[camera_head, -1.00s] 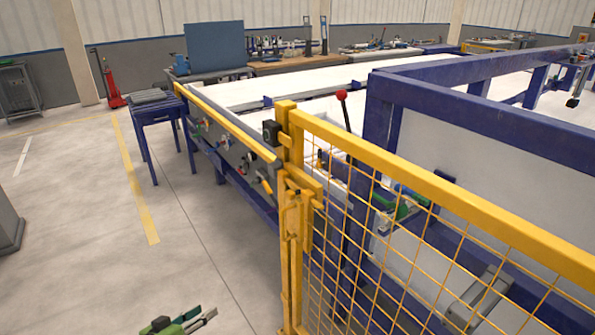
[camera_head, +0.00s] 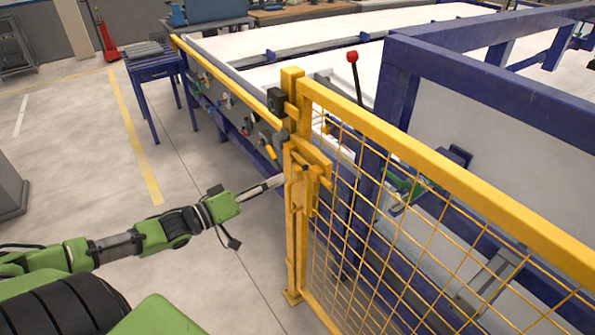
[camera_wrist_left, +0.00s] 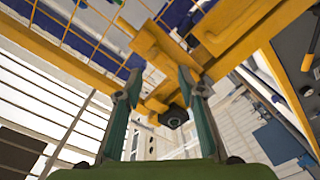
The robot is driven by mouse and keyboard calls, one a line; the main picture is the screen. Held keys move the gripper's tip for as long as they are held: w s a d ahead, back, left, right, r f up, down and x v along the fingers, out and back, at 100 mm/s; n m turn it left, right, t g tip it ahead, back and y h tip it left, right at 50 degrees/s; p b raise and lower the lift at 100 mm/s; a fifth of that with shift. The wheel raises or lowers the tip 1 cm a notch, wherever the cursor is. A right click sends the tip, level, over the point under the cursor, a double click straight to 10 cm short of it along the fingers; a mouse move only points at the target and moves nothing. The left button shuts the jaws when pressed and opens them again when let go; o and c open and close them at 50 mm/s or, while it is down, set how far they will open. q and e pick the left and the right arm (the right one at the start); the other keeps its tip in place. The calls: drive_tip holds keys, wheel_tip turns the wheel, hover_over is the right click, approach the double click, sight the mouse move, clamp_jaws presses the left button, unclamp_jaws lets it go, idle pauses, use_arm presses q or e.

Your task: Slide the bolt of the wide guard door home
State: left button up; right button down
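The yellow mesh guard door (camera_head: 425,170) stands at the right in the head view, beside a yellow post (camera_head: 291,245). The yellow bolt assembly (camera_head: 307,178) sits where door and post meet. My left gripper (camera_head: 280,182) reaches in from the left with its fingertips at the post side of the assembly; contact cannot be told. In the left wrist view, the gripper (camera_wrist_left: 160,84) has its two fingers apart, with yellow bracket parts (camera_wrist_left: 152,50) beyond and between them. Whether the fingers straddle the bolt's handle is unclear. My right gripper is not in view.
A blue-framed machine (camera_head: 400,85) with a red-knobbed lever (camera_head: 352,58) stands behind the door. A yellow rail (camera_head: 222,78) runs from the post toward the back left. A blue table (camera_head: 150,78) stands farther back. The floor left of the post is clear.

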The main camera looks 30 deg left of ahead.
sight(295, 172)
use_arm(q)
drive_tip(key=shift+x, duration=4.25)
clamp_jaws()
